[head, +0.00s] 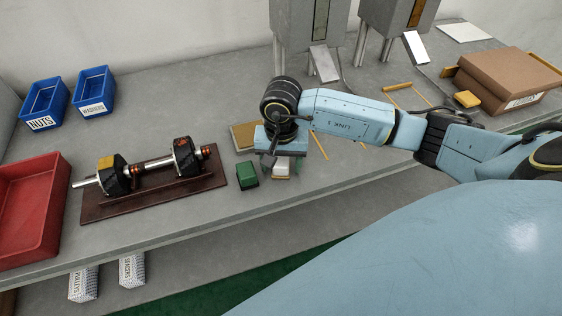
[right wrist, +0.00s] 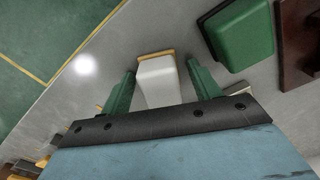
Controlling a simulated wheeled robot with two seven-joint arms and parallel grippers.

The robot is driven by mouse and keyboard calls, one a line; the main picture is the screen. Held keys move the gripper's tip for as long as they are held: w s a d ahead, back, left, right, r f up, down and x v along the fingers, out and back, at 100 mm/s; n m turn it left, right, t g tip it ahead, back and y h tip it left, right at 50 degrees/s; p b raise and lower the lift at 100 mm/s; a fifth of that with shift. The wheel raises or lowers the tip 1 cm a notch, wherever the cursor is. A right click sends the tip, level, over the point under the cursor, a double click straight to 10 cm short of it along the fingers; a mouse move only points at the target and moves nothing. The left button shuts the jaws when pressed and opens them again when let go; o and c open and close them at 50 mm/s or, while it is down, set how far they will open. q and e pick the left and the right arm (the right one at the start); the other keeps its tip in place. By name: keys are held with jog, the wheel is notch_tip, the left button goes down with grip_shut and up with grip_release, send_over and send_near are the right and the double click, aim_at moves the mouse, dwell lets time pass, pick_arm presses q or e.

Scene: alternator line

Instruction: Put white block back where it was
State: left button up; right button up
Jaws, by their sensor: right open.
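The white block (right wrist: 158,82) has a yellow edge at its far end and stands on the grey bench. It also shows under my right gripper in the head view (head: 282,167), partly hidden by the gripper. My right gripper (right wrist: 162,76) is open, with one green finger on each side of the white block. A small gap shows between the block and each finger in the right wrist view. In the head view the right gripper (head: 284,171) points down near the bench's front edge. My left gripper is in neither view.
A green block (head: 247,175) stands close to the left of the gripper. Further left are a rotor on a brown board (head: 150,197), a red tray (head: 30,208) and two blue bins (head: 45,100). A yellow-edged pad (head: 243,135) lies behind; a cardboard box (head: 505,78) sits right.

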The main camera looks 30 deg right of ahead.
aim_at(281, 160)
notch_tip(281, 160, up, 12)
jog(key=shift+r, duration=0.15)
dwell(0.4)
